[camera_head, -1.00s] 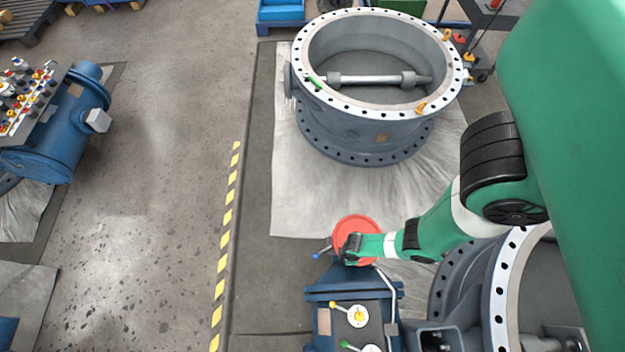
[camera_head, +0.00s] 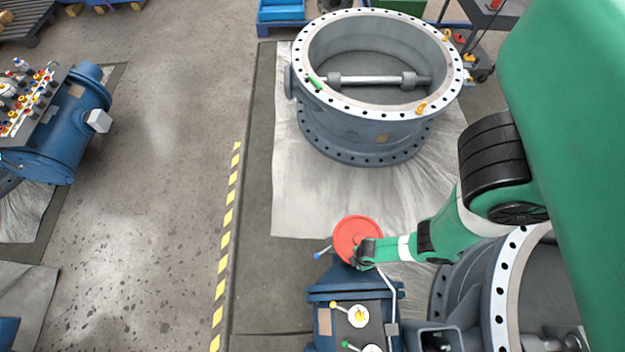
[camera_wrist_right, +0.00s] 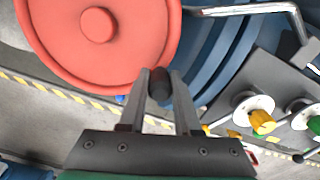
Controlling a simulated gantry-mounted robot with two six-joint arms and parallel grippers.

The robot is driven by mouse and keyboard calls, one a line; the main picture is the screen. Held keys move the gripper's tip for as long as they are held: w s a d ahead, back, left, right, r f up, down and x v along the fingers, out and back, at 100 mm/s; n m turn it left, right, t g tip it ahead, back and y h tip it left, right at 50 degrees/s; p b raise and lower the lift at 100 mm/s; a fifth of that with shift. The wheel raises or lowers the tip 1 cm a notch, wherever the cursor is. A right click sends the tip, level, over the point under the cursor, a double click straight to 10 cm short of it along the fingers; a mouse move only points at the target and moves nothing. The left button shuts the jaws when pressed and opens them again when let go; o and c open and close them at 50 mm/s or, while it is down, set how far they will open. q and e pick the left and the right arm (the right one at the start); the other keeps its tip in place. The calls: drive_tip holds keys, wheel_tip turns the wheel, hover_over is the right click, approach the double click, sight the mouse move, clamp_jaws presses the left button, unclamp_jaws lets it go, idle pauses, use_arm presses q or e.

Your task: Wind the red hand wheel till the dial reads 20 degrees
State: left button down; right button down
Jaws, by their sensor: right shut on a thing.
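The red hand wheel (camera_head: 352,234) faces up on the end of the blue actuator (camera_head: 340,292) at the bottom centre of the head view. It fills the upper left of the right wrist view (camera_wrist_right: 60,50). My right gripper (camera_head: 362,258) is at the wheel's lower right rim. In the wrist view its two fingers (camera_wrist_right: 158,84) are closed on a dark crank handle (camera_wrist_right: 160,90) beside the rim. A dial with a yellow pointer (camera_head: 358,315) sits on the actuator's top; it also shows in the wrist view (camera_wrist_right: 258,118). Its reading is too small to tell. My left gripper is not seen.
A bent metal pipe (camera_head: 388,284) runs beside the actuator, close to my right gripper. A second dial with a green pointer (camera_head: 370,348) lies nearer. Large grey valve bodies stand behind (camera_head: 375,135) and at right (camera_head: 497,290).

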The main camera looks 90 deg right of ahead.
drive_tip(key=shift+s, duration=0.25)
drive_tip(key=c, duration=0.6)
unclamp_jaws()
drive_tip(key=shift+s+a, duration=0.1)
wheel_tip(320, 180, up, 11)
drive_tip(key=p, duration=0.7)
drive_tip(key=shift+r+p, duration=0.3)
